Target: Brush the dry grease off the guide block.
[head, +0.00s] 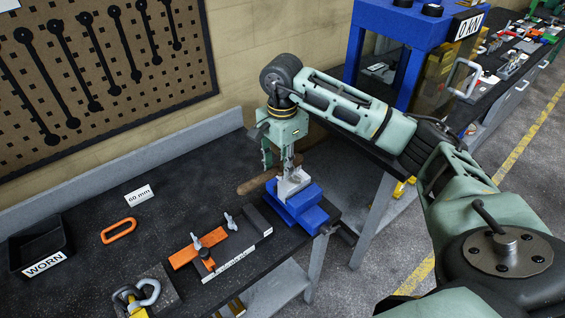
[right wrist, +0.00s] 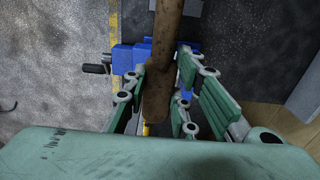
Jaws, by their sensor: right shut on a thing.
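The guide block (head: 291,186) is a pale grey metal piece in the blue vice (head: 300,209) at the front right of the bench. My right gripper (head: 279,170) comes down just behind it and is shut on a brown wooden handle (head: 256,186), which I take to be the brush's. In the right wrist view the handle (right wrist: 162,70) runs between the fingers (right wrist: 160,95), and the blue vice (right wrist: 128,58) is partly hidden behind it. I cannot make out bristles or grease, nor whether the brush touches the block. My left gripper is out of view.
An orange ring (head: 118,231), a 60 mm card (head: 139,195) and a black WORN tray (head: 40,248) lie left on the dark bench. An orange bar (head: 199,248) with wing screws lies left of the vice. A blue press (head: 385,45) stands behind my right arm.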

